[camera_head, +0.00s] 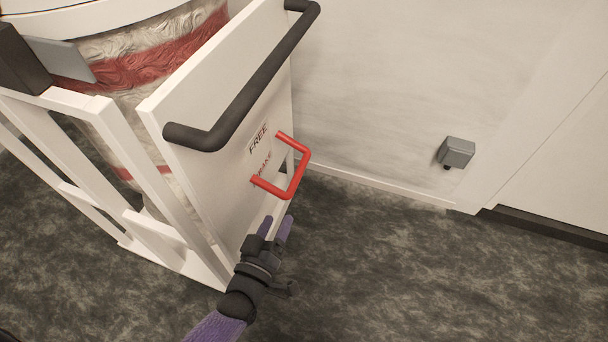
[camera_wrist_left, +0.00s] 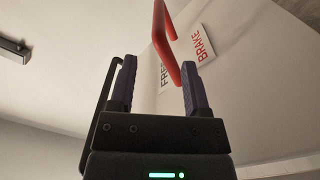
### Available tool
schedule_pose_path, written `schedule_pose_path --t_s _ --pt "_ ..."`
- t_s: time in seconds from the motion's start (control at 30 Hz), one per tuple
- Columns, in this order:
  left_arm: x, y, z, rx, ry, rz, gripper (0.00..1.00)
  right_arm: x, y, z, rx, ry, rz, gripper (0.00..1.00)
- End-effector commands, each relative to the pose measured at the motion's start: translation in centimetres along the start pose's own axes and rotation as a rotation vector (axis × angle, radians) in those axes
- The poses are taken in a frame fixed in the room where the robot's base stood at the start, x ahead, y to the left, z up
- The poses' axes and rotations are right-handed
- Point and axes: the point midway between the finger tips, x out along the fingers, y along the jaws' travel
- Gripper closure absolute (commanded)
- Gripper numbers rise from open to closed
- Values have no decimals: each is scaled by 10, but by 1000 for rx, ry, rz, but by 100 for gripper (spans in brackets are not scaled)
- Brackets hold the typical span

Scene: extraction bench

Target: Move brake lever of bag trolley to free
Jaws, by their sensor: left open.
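The bag trolley's white panel (camera_head: 215,110) carries a red U-shaped brake lever (camera_head: 303,165) that sticks out from its face. The labels FREE (camera_head: 258,138) and BRAKE (camera_head: 264,165) are printed beside it, and the lever's lower end is by BRAKE. My left gripper (camera_head: 276,227) is open and empty, just below the lever in the head view. In the left wrist view the red lever (camera_wrist_left: 170,45) shows beyond the open fingers (camera_wrist_left: 156,90), its lower part appearing near the right finger. I cannot tell whether they touch. My right gripper is not in view.
A dark push handle (camera_head: 245,90) runs along the panel's top edge, above the lever. A white and red bag (camera_head: 150,60) stands inside the trolley frame (camera_head: 160,235). A grey box (camera_head: 456,152) is on the wall. The dark floor at right is clear.

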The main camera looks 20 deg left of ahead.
Motion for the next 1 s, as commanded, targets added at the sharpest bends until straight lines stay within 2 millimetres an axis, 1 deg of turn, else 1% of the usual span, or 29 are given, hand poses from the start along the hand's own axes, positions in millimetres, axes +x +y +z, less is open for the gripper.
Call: schedule_pose_path --t_s 0.07,0.2,0.3,0.4,0.53,0.73,0.77,0.8,0.87,0.9,0.97,1.0 --pt "13 -1 1 -1 3 2 39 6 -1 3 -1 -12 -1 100" --pt "48 -2 3 0 3 2 39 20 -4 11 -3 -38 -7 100" --pt "70 -2 3 0 2 1 39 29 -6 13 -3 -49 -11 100" --pt "86 -1 2 0 1 0 39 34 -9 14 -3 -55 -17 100" --pt "95 0 -1 0 2 1 39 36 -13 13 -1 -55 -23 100" --pt "96 1 -2 1 2 1 39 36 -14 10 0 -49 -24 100" --pt "96 1 -2 1 2 1 41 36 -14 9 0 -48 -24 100" --pt "96 1 -2 1 2 1 49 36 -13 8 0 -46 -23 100" --pt "96 1 -2 1 2 1 62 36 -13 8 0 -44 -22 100" --pt "95 1 -2 1 2 1 70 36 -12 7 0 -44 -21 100" --pt "95 1 -2 1 2 2 83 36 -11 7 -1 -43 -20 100" --pt "95 1 -2 1 2 2 92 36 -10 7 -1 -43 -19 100"
